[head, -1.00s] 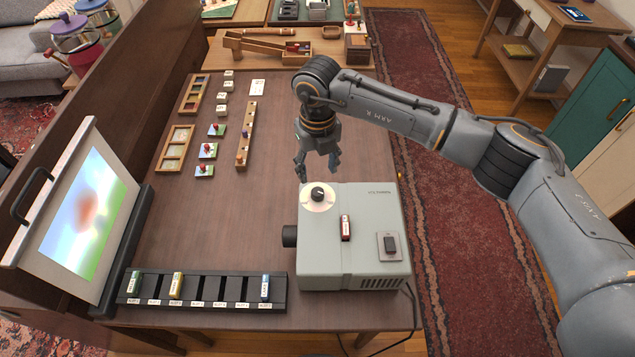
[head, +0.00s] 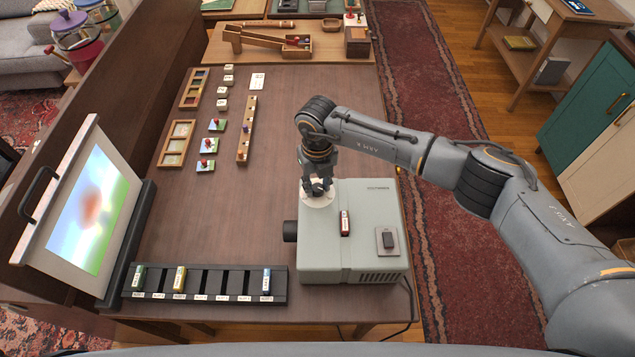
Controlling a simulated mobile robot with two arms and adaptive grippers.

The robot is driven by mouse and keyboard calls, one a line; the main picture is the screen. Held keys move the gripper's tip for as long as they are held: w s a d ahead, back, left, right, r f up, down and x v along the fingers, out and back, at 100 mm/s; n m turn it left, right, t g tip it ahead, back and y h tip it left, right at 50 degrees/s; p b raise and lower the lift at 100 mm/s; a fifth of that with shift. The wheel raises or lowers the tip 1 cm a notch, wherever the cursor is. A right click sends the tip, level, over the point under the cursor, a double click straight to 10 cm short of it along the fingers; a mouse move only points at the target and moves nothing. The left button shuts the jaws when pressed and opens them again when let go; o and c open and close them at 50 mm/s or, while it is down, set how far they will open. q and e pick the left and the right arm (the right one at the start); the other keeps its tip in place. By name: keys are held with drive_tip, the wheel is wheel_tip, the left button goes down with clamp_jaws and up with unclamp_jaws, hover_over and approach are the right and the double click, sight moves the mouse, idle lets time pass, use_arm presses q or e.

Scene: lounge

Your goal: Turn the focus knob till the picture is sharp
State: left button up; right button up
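The grey projector (head: 360,262) stands at the near right of the brown table. Its focus knob, on a white round dial (head: 318,201) on the top left, is mostly hidden by my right gripper (head: 317,190). The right gripper points down with its fingers at the knob; I cannot tell whether they are closed on it. The screen (head: 92,215) at the left shows a blurred picture: a reddish round shape over blue and green. My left gripper is not in view.
A black slot rack (head: 225,283) with several coloured slides stands in front of the screen. A red slide (head: 345,223) and a dark switch (head: 388,240) sit on the projector top. Wooden frames (head: 176,144) and small picture blocks lie farther back. The table middle is clear.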

clamp_jaws()
drive_tip(key=shift+f+n+b, duration=0.2)
drive_tip(key=shift+n+b, duration=0.2)
drive_tip(key=shift+b, duration=0.3)
drive_tip(key=n+b, duration=0.5)
drive_tip(key=b, duration=0.3)
drive_tip(key=shift+f+n, duration=0.1)
drive_tip(key=shift+n, duration=0.3)
use_arm(q)
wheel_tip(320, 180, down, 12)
drive_tip(key=b, duration=0.2)
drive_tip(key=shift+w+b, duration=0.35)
drive_tip(key=shift+b, duration=0.05)
use_arm(e)
drive_tip(key=shift+r+n, duration=0.25)
drive_tip(key=shift+n, duration=0.75)
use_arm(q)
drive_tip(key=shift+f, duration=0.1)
use_arm(e)
drive_tip(key=o, duration=0.7)
unclamp_jaws()
